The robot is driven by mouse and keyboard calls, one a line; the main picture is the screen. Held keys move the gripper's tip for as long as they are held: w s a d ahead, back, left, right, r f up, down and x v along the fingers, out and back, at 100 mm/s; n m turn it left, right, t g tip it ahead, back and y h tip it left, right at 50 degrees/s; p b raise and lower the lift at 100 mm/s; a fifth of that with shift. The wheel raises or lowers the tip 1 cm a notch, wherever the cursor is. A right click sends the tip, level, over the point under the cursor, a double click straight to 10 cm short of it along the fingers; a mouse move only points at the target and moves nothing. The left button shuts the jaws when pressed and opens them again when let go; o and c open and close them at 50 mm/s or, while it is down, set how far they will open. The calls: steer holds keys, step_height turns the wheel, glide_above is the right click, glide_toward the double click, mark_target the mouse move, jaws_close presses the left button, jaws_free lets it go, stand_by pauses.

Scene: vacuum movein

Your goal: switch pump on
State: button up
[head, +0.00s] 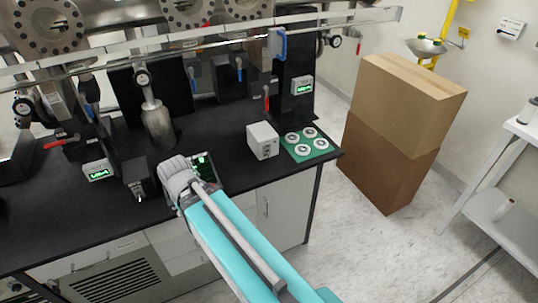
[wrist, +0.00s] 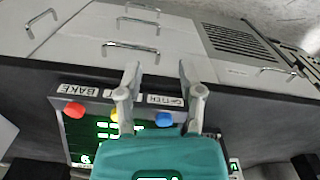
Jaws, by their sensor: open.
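A dark control panel (head: 205,165) with a green lit display lies on the black bench, partly hidden by my arm. In the wrist view the panel (wrist: 75,140) shows a red button (wrist: 74,110), a yellow button (wrist: 115,115) and a blue button (wrist: 164,119). One label reads BAKE; others are partly hidden by my fingers. My gripper (wrist: 158,75) is open and empty, its fingers spread over the panel's button edge. I cannot tell whether they touch it. In the head view my gripper (head: 175,175) is beside the panel, fingertips not clearly visible.
A light grey box (head: 263,140) and a green mat (head: 324,154) with several white rings lie right of the panel. A small black box (head: 138,180) and a metal bottle (head: 158,125) stand left. Steel pipework hangs behind. Stacked cartons (head: 405,95) stand on the floor.

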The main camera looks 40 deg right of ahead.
steer(key=w+d+r+m+t+p, duration=0.1)
steer(key=w+d+r+p, duration=0.15)
steer(key=d, duration=0.55)
steer(key=w+d+r+t+p, duration=0.1)
steer(key=d+r+p, duration=0.25)
steer(key=d, duration=0.55)
steer(key=m+t+h+p, duration=0.1)
steer(key=m+t+p, duration=0.1)
steer(key=p, duration=0.3)
glide_toward(269, 156)
steer(key=v, duration=0.5)
steer(key=shift+s+d+r, duration=0.1)
steer(key=shift+s, duration=0.15)
steer(key=b+x, duration=1.2)
steer(key=x, duration=0.2)
steer(key=shift+w+r+b, duration=0.15)
steer(key=shift+b, duration=0.2)
jaws_close()
